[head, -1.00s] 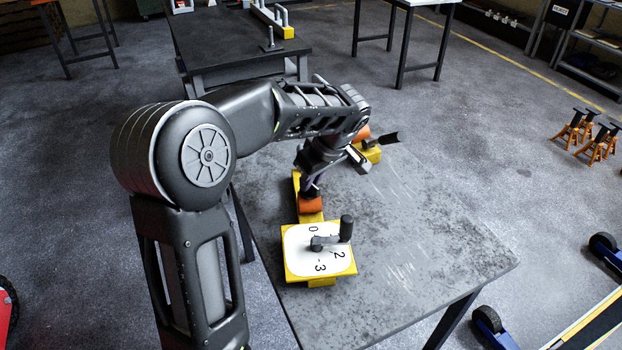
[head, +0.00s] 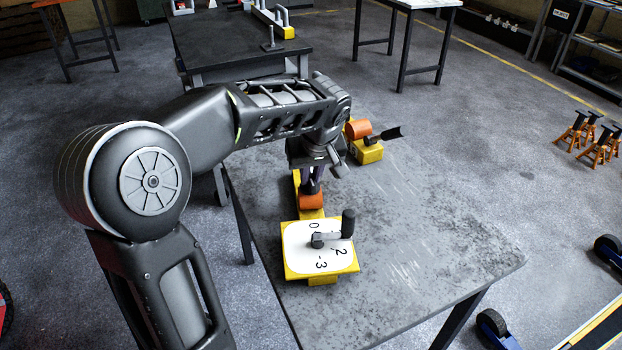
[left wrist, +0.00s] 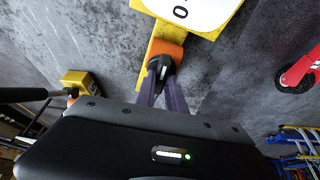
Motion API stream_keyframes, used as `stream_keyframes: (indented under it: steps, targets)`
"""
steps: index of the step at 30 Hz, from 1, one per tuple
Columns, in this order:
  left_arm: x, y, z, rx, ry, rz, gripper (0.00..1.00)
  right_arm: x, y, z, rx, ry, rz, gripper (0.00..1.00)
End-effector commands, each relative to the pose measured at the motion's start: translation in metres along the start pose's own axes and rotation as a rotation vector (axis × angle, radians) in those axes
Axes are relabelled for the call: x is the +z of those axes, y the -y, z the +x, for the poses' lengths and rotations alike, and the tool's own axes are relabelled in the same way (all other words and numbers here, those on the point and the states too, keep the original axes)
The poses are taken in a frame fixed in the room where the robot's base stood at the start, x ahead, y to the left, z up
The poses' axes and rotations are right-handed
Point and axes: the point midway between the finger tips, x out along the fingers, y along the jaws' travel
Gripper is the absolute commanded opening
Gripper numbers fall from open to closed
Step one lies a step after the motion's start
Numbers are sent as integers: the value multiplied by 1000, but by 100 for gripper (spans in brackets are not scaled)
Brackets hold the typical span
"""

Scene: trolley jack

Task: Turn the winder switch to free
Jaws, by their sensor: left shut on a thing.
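The winder has a yellow plate (head: 291,265) with a white numbered dial (head: 297,258) and a dark crank handle (head: 347,224) at the near end of a yellow bar. An orange round part (head: 311,201) sits on the bar behind the plate; it also shows in the left wrist view (left wrist: 172,48). My left gripper (head: 312,188) reaches down from behind it. In the left wrist view its two purple fingers (left wrist: 162,76) are closed on a small black piece (left wrist: 161,66) at the orange part, probably the switch. The fingers partly hide that piece. My right gripper is out of view.
A second yellow block (head: 369,153) with an orange cylinder (head: 357,129) and a dark lever (head: 386,134) stands farther back. The grey table (head: 420,230) is clear to the right. A dark bench (head: 235,45) stands behind.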

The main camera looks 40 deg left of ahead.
Motion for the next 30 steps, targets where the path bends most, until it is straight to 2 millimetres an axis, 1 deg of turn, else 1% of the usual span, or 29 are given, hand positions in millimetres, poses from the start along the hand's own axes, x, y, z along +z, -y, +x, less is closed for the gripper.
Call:
stream_keyframes:
  steps: [1, 9, 22, 23, 30]
  targets:
    - [0, 1, 1, 12, -2, 23, 0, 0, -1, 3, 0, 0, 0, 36]
    - [0, 1, 0, 49, -1, 116, 0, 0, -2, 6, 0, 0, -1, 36]
    - [-1, 1, -1, 54, -1, 129, 0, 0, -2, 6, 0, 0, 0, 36]
    - [-1, 1, -1, 54, -1, 129, 17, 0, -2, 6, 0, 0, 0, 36]
    - [0, 1, 0, 53, 0, 128, 36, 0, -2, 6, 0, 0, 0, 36]
